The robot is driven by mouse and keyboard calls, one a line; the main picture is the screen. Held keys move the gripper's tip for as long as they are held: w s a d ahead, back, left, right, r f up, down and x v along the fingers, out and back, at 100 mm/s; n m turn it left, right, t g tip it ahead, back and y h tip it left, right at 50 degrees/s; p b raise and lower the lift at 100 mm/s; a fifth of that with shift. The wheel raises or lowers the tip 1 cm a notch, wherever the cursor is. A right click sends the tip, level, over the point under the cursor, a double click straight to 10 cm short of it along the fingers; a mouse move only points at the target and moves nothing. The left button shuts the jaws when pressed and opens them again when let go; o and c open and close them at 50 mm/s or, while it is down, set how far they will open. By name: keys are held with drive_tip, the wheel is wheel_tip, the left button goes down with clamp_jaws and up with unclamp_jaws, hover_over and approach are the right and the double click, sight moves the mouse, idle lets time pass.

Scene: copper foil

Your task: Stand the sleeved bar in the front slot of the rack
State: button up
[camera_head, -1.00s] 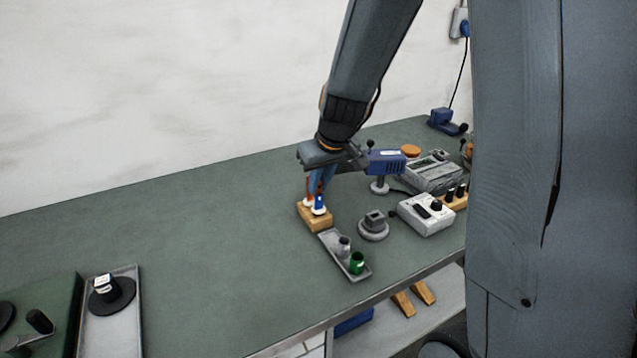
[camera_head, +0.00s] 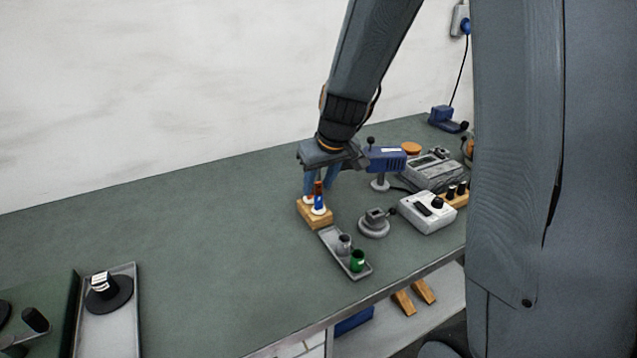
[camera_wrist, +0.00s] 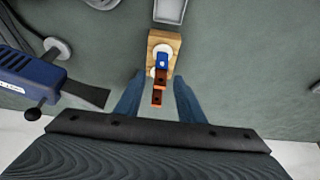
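The sleeved bar (camera_head: 319,198), brown with a blue sleeve on its lower part, stands roughly upright at the front white-ringed slot of the wooden rack (camera_head: 313,221). In the wrist view the bar's blue part (camera_wrist: 162,61) is by the front ring of the rack (camera_wrist: 155,38), and its brown end points toward the camera. My gripper (camera_head: 320,188) is above the rack. In the wrist view my gripper (camera_wrist: 157,84) has its blue fingers spread, one on each side of the bar, with gaps showing. The second ring, behind, is partly hidden by the bar.
A grey tray (camera_head: 331,237) with a grey and a green cup lies just in front of the rack. A round grey stand (camera_head: 373,231), a white control box (camera_head: 427,226) and a blue tool (camera_head: 386,158) are to the right. The table left of the rack is clear.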

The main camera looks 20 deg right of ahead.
drive_tip(key=v, duration=0.7)
drive_tip(key=shift+s+r+b, duration=0.2)
drive_tip(key=shift+r+b, duration=0.2)
drive_tip(key=o, duration=0.3)
idle(0.4)
drive_tip(key=shift+r+p, duration=1)
drive_tip(key=shift+r, duration=0.1)
idle(0.5)
wheel_tip(320, 180, up, 7)
drive_tip(key=p, duration=0.5)
drive_tip(key=shift+f, duration=0.15)
drive_tip(key=shift+f, duration=0.1)
idle(0.4)
